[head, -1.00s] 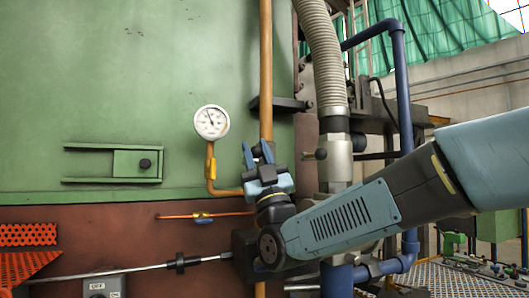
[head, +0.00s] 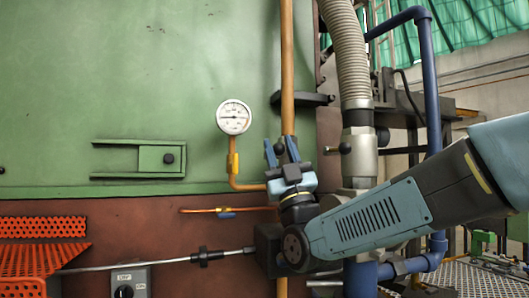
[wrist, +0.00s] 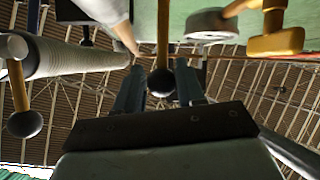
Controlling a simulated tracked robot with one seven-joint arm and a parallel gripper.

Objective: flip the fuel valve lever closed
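Another black-knobbed handle (head: 345,148) sticks out left from the grey fitting under the hose; a yellow rod with a black knob (wrist: 25,124) shows at left in the wrist view.
A round gauge (head: 234,117) on a yellow pipe is left of my gripper. A small valve with a blue handle (head: 226,213) is on a thin copper line below. The ribbed hose (head: 350,60) and blue pipe (head: 433,90) stand to the right. A switch box (head: 124,284) is low left.

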